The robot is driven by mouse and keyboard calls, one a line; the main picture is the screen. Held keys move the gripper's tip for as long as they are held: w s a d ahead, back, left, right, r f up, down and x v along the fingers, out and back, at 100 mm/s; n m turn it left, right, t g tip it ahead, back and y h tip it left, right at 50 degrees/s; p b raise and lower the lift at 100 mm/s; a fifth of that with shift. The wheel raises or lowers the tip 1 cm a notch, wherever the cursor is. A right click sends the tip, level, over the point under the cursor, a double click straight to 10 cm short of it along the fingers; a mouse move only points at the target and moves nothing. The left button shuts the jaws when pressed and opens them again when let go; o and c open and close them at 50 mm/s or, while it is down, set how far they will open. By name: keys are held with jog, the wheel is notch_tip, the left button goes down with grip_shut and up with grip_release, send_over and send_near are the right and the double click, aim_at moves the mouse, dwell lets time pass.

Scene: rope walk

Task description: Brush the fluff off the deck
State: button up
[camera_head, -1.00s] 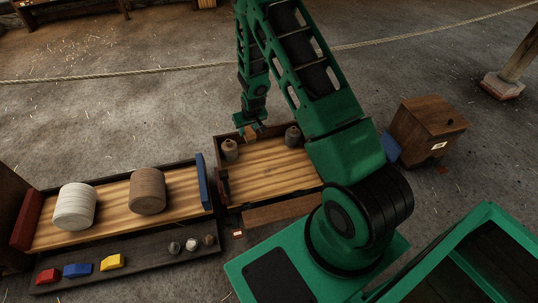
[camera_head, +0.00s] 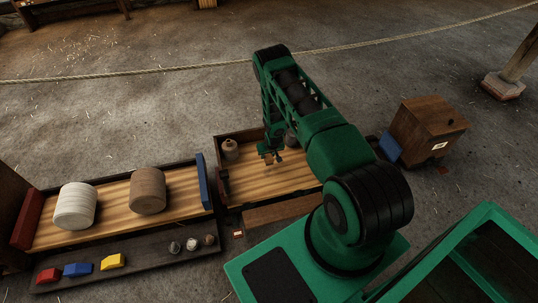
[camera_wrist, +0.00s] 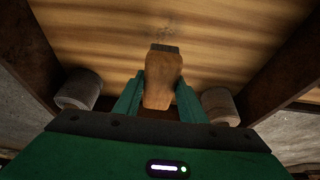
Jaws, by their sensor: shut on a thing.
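The deck (camera_head: 265,184) is a striped, pale wooden board inside a dark rim. It also fills the upper wrist view (camera_wrist: 100,40). My gripper (camera_head: 268,154) is over the deck's far part. In the wrist view my gripper (camera_wrist: 160,92) is shut on a wooden brush (camera_wrist: 161,80), whose dark end points at the boards. I cannot tell whether the bristles touch them. Faint specks, perhaps fluff, show just beyond the brush end; they are too small to make out surely.
A tan spool (camera_head: 230,149) and a grey spool (camera_head: 291,138) stand at the deck's far end. To the left, another board (camera_head: 110,198) bears two large drums. A wooden box (camera_head: 428,130) stands right. A rope (camera_head: 150,71) crosses behind.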

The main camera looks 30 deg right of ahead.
jog(key=shift+f, duration=2.7)
jog(key=shift+f, duration=0.95)
jog(key=shift+s, duration=0.1)
jog(key=shift+s+a, duration=0.35)
jog(key=shift+s, duration=0.8)
jog(key=shift+s+a, duration=0.3)
jog(key=shift+s, duration=0.85)
jog(key=shift+s+a, duration=0.35)
jog(key=shift+s, duration=0.8)
jog(key=shift+w+d, duration=0.35)
jog(key=shift+w, duration=0.8)
jog(key=shift+w+d, duration=0.3)
jog(key=shift+w, duration=0.85)
jog(key=shift+w+d, duration=0.35)
jog(key=shift+w, duration=0.8)
jog(key=shift+s+d+r, duration=0.1)
jog(key=shift+d, duration=0.6)
jog(key=shift+s+a, duration=0.35)
jog(key=shift+s, duration=0.85)
jog(key=shift+s+a, duration=0.3)
jog(key=shift+s, duration=0.85)
jog(key=shift+s+a, duration=0.35)
jog(key=shift+s, duration=0.85)
jog(key=shift+w+d, duration=0.35)
jog(key=shift+w, duration=0.85)
jog(key=shift+w+d, duration=0.35)
jog(key=shift+w, duration=0.8)
jog(key=shift+w+d, duration=0.35)
jog(key=shift+w, duration=0.85)
